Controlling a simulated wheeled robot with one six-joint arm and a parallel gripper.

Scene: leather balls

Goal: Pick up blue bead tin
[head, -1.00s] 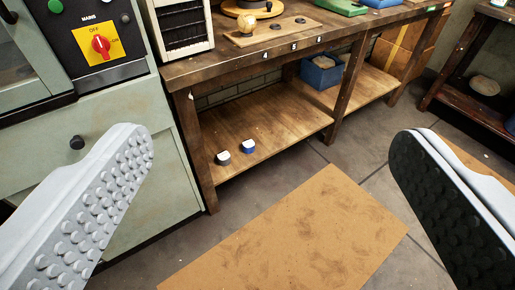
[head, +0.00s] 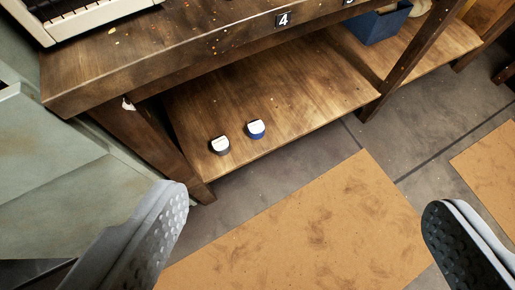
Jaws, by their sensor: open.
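A small blue tin with a white top (head: 256,129) stands on the lower shelf of the wooden bench, near its front edge. A similar dark grey tin with a white top (head: 221,146) stands just left of it, with a small gap between them. My gripper (head: 305,220) is open and empty, with its two padded fingers wide apart at the lower left and lower right. Both tins lie beyond the fingertips, between them in the picture and nearer the left finger.
The wooden lower shelf (head: 310,98) is bare around the tins. The bench top edge (head: 205,50) overhangs it, and a bench leg (head: 155,150) stands to the left. A blue bin (head: 377,26) sits farther right. A tan mat (head: 310,225) lies on the floor.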

